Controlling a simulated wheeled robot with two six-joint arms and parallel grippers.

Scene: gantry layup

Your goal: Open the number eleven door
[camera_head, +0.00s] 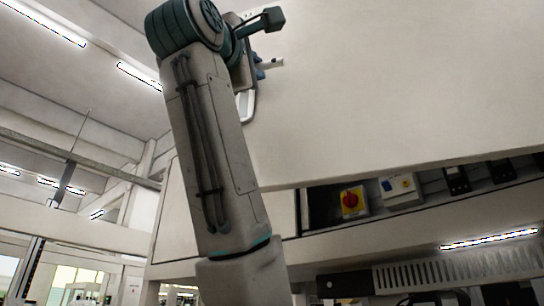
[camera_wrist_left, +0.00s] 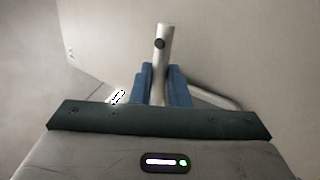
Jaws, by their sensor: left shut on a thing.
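A large pale door panel (camera_head: 400,90) fills the upper right of the head view. Its lower edge stands clear of the cabinet, and switchgear shows beneath it. No number is readable on it. My left arm reaches up in front of the panel's left part. My left gripper (camera_head: 261,69) is at the panel's handle (camera_head: 275,63). In the left wrist view, the blue fingers of my left gripper (camera_wrist_left: 165,86) are shut around the metal bar of the handle (camera_wrist_left: 164,38), with the panel (camera_wrist_left: 240,45) behind. My right gripper is in neither view.
Below the panel's edge are a red rotary switch (camera_head: 352,201) on a yellow plate and a grey switch box (camera_head: 399,190). A slotted grey strip (camera_head: 460,270) runs lower right. Ceiling lights and beams are at the left, where the space looks open.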

